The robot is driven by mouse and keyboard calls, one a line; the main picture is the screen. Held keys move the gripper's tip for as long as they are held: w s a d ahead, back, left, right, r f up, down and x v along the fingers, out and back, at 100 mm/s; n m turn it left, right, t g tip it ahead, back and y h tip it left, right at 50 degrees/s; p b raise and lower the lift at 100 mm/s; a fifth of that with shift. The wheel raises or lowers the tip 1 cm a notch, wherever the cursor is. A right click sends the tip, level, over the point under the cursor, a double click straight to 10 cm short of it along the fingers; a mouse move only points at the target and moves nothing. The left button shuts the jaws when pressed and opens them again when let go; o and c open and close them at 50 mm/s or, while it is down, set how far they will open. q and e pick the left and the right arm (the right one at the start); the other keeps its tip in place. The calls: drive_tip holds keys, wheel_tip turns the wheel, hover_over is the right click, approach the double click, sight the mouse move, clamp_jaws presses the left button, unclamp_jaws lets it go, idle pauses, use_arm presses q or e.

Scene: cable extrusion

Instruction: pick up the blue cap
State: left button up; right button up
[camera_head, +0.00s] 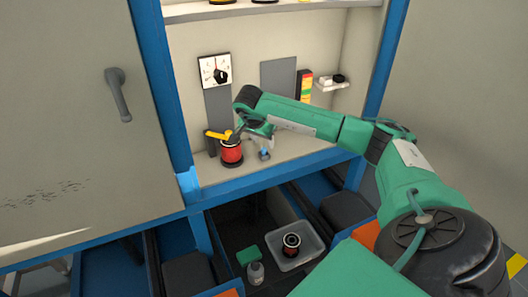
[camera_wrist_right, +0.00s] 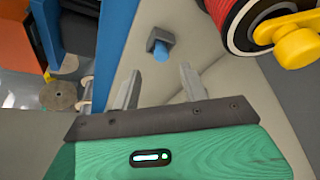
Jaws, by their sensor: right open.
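The small blue cap (camera_head: 264,153) is on the light shelf of the cabinet, right of the red cylinder. In the right wrist view the blue cap (camera_wrist_right: 161,54) shows against a dark grey block (camera_wrist_right: 158,40), just beyond the fingertips. My right gripper (camera_wrist_right: 159,82) is open, with its two fingers apart and nothing between them. The cap lines up with the gap between them. In the head view my right gripper (camera_head: 262,144) is just above the cap. My left gripper is not in view.
A red cylinder (camera_head: 231,152) with a yellow lever (camera_head: 217,134) stands close left of the gripper. A dial (camera_head: 215,71) is on the back wall. A blue frame edge (camera_head: 280,174) borders the shelf. Below, a clear bin (camera_head: 312,241) holds a dark-and-red spool.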

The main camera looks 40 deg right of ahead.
sight(264, 149)
drive_tip(key=x, duration=0.4)
drive_tip(key=shift+a+f, duration=0.2)
drive_tip(key=shift+f, duration=0.05)
clamp_jaws()
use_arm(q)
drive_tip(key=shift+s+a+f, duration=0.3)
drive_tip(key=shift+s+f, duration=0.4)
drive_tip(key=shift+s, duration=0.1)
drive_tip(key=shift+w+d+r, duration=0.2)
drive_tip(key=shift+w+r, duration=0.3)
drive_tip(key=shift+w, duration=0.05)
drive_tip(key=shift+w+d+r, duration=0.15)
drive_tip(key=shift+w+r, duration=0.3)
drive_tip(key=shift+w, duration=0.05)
use_arm(e)
wheel_tip(264, 149, up, 10)
